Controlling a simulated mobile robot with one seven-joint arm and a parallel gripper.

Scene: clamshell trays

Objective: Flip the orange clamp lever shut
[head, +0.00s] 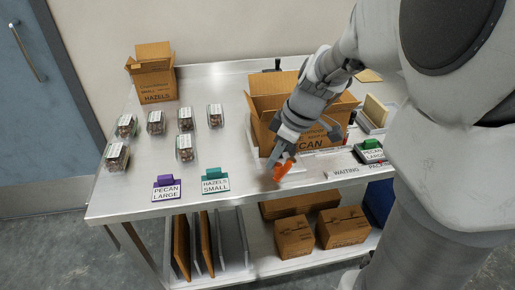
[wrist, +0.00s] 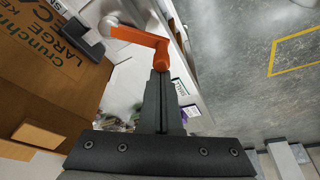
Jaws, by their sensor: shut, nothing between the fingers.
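The orange clamp lever (head: 283,170) is near the front edge of the steel table, in front of the large open box. In the wrist view the lever (wrist: 143,38) is a bent orange arm that runs right from a pale round pivot and then turns down toward my fingers. My gripper (head: 274,160) is shut and empty, pointing down beside the lever. In the wrist view its closed fingertips (wrist: 161,74) are right at the lever's lower end; I cannot tell whether they touch. The clamp's base is mostly hidden in the head view.
A large open carton (head: 262,118) stands just behind my gripper. Purple (head: 166,190) and teal (head: 215,182) label holders stand to the left, with several filled clamshells behind them. A green-topped holder (head: 371,150) is on the right.

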